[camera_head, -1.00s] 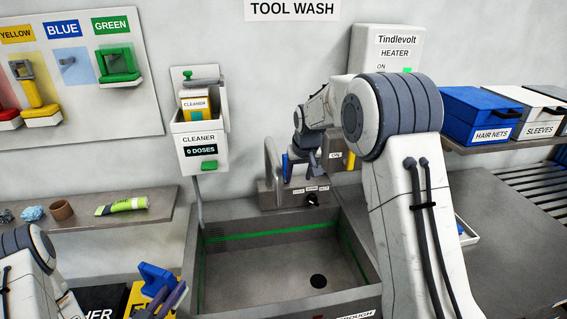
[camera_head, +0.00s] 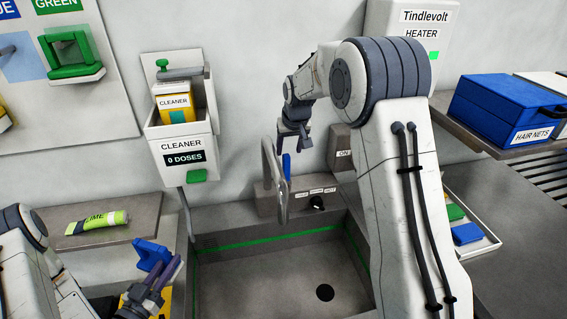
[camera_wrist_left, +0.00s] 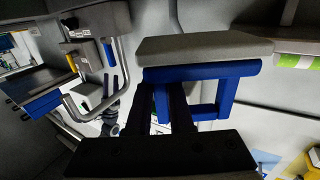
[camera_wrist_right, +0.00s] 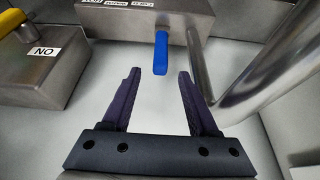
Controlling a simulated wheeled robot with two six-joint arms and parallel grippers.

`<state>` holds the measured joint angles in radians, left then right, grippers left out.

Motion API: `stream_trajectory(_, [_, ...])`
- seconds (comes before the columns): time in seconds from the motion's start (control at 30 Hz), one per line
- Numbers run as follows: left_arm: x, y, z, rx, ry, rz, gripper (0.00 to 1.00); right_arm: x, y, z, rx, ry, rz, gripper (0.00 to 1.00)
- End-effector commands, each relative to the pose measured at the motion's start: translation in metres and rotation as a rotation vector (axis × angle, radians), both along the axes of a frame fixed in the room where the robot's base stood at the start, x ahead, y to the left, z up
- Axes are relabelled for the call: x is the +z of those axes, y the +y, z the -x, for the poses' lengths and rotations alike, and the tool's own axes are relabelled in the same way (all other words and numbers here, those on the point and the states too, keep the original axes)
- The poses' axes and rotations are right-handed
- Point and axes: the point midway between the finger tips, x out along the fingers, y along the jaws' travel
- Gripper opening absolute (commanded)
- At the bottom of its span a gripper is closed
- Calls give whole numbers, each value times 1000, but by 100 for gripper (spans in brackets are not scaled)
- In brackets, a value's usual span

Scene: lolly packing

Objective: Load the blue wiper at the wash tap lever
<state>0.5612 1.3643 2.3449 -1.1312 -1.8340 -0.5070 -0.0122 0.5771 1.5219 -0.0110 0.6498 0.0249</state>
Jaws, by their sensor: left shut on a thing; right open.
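The blue wiper (camera_head: 152,254) with a grey pad is in my left gripper (camera_head: 160,275), low at the left of the sink. The left wrist view shows its blue frame (camera_wrist_left: 205,70) and grey pad (camera_wrist_left: 205,47) beyond the fingers (camera_wrist_left: 172,105), which are shut on the frame. The blue tap lever (camera_head: 287,166) hangs at the wash tap. My right gripper (camera_head: 293,138) is open just above it. In the right wrist view, the lever (camera_wrist_right: 162,52) lies ahead between the open fingertips (camera_wrist_right: 159,76), with no visible contact.
The curved metal tap spout (camera_wrist_right: 235,80) is close to the right finger. The heater switch box (camera_head: 342,150) stands beside the tap. The sink (camera_head: 260,265) looks empty. The cleaner dispenser (camera_head: 180,140) reads 0 doses. A lime tube (camera_head: 97,222) lies on the left shelf.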

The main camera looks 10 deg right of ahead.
Motion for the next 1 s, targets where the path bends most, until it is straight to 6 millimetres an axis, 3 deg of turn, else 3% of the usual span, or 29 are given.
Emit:
stream_trajectory(0.17, [7,1,0,2,-1,0,0,-13,1,-6,2,3,0,60])
stream_trajectory(0.63, [35,1,0,2,-1,0,0,-93,1,-39,1,3,0,60])
stream_trajectory(1.0, [39,1,0,2,-1,0,0,-111,1,-46,1,0,-1,60])
